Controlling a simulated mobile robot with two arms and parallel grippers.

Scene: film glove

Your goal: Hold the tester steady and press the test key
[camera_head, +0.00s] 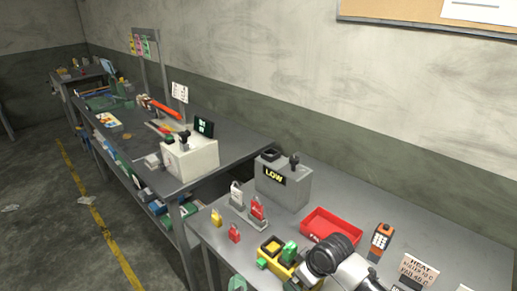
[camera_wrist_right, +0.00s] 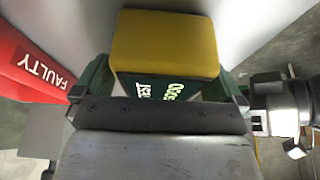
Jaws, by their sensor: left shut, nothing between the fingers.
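A yellow block-shaped device with a dark green lettered face (camera_wrist_right: 165,55), which I take for the tester, sits between the green fingers of my right gripper (camera_wrist_right: 160,85). Its lettering is upside down in the right wrist view. In the head view the tester (camera_head: 272,246) is at the bench's front, with green fingers beside it and my right arm at lower right. I cannot make out the test key. My left gripper (camera_head: 237,284) is only partly visible, as a green tip at the bottom edge; it is shut and empty, left of the tester.
A grey box reading LOW (camera_head: 284,190) stands behind. A red tray (camera_head: 331,225), marked FAULTY in the wrist view (camera_wrist_right: 40,65), is near the tester.

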